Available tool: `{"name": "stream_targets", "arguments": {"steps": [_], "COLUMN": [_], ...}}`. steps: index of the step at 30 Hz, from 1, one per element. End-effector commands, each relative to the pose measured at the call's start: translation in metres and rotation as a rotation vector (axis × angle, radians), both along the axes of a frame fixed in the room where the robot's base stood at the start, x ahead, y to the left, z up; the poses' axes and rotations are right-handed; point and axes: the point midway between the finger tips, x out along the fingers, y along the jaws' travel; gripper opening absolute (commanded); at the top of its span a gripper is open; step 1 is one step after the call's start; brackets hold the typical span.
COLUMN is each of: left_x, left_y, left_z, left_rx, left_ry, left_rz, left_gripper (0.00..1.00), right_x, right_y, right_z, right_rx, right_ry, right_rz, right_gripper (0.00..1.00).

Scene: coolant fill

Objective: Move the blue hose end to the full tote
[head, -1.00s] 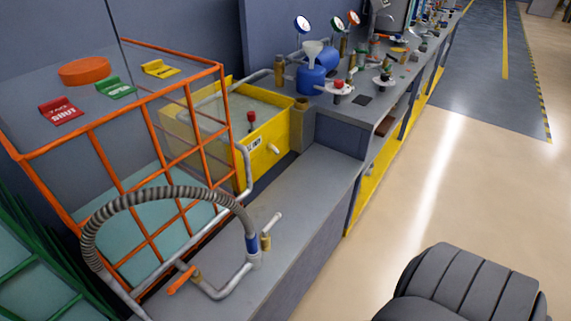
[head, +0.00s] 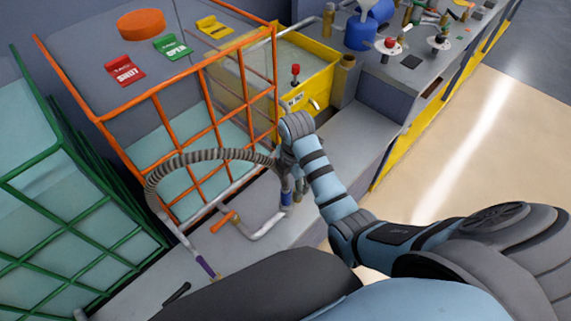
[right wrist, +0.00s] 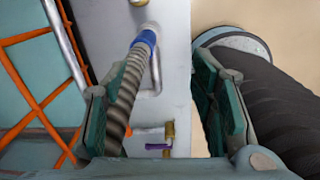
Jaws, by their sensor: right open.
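The ribbed grey hose (head: 205,156) arches in front of the orange-caged tote (head: 157,92). Its blue end band (head: 286,198) sits low by the grey pipework on the ledge. My right gripper (head: 291,170) is at this hose end, partly hidden by my arm. In the right wrist view my right gripper (right wrist: 155,112) is open, with the hose (right wrist: 127,88) running between its fingers and the blue band (right wrist: 148,38) beyond them. The orange-caged tote holds teal liquid in its lower part. A green-caged tote (head: 62,222) at left shows teal high inside. My left gripper is not in view.
An orange-handled valve (head: 224,222) and a purple-marked fitting (head: 205,267) lie along the pipes. A yellow bin (head: 316,82) stands behind my gripper. A workbench (head: 412,72) with bottles and gauges runs back right. The floor at right is clear.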

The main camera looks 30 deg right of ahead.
Motion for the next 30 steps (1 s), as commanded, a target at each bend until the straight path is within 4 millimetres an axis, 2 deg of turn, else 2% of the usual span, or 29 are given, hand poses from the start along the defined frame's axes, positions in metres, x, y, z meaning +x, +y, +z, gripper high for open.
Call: {"name": "stream_targets", "arguments": {"steps": [3, 7, 11, 18, 21, 25, 30], "left_x": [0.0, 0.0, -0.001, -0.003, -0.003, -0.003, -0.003], "left_y": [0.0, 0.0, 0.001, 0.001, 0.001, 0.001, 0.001], "left_z": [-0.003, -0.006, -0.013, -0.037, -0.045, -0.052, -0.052], "left_rx": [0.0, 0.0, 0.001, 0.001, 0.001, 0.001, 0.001], "left_ry": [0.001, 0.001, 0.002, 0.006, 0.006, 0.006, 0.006], "left_rz": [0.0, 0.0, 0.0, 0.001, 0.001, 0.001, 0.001], "left_gripper": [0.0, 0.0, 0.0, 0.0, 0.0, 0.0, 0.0], "right_x": [0.021, 0.027, 0.025, 0.025, 0.025, 0.026, 0.026], "right_y": [0.007, 0.009, 0.009, 0.009, 0.009, 0.009, 0.009], "right_z": [0.014, 0.011, -0.015, -0.084, -0.106, -0.123, -0.127], "right_rx": [0.006, 0.009, 0.009, 0.009, 0.009, 0.008, 0.008], "right_ry": [0.034, 0.05, 0.053, 0.052, 0.052, 0.05, 0.048], "right_rz": [0.199, 0.282, 0.282, 0.281, 0.28, 0.28, 0.279], "right_gripper": [0.51, 0.51, 0.51, 0.51, 0.51, 0.51, 0.51]}}
